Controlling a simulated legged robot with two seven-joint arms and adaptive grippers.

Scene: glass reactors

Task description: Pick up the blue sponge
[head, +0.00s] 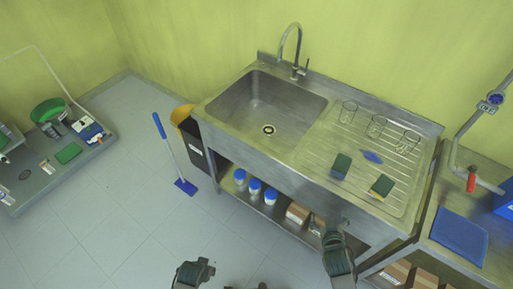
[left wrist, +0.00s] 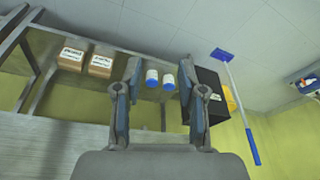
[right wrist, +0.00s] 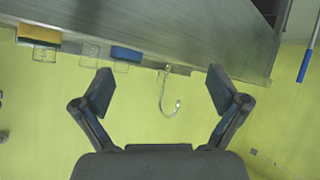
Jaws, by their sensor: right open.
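A dark green-topped sponge (head: 341,166) lies on the sink's ribbed drainboard. In the right wrist view a blue sponge (right wrist: 126,54) shows side-on at the counter edge; it appears to be this same one. A flat blue item (head: 372,156) lies beside it; I cannot tell what it is. A yellow sponge with a green top (head: 381,186) lies to the right. My right gripper (head: 335,238) is open and empty in front of the counter, apart from the sponges. My left gripper (left wrist: 159,70) is open and empty in front of the lower shelf.
Several clear glasses (head: 376,126) stand behind the sponges. The sink basin (head: 262,105) is left of the drainboard, with a tall faucet (head: 297,50) behind. Blue-capped bottles (head: 255,188) and boxes stand on the shelf below. A side table with a blue mat (head: 459,236) is at right.

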